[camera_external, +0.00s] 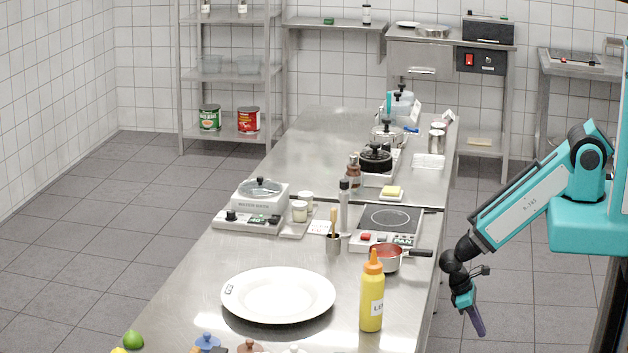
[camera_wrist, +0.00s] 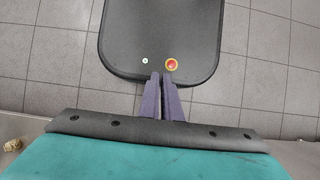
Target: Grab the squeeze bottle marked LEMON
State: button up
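A yellow squeeze bottle (camera_external: 371,297) with an orange nozzle stands upright near the right edge of the front steel table. Its white label is turned to the right, and only its first letters, seemingly "LE", show. My gripper (camera_external: 478,322) hangs to the right of the bottle, out past the table edge, pointing down. It is well apart from the bottle. In the wrist view my gripper (camera_wrist: 162,78) has its two purple fingers together with nothing between them. The bottle is not in the wrist view.
A large white plate (camera_external: 278,295) lies left of the bottle. A red saucepan (camera_external: 386,258) stands behind it, its handle pointing right. A utensil pot (camera_external: 333,244) and a hot plate (camera_external: 390,218) are farther back. A lime (camera_external: 133,340) is at the front left.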

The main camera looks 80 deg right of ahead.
jog(key=o, duration=1.3)
jog(key=shift+o, duration=0.2)
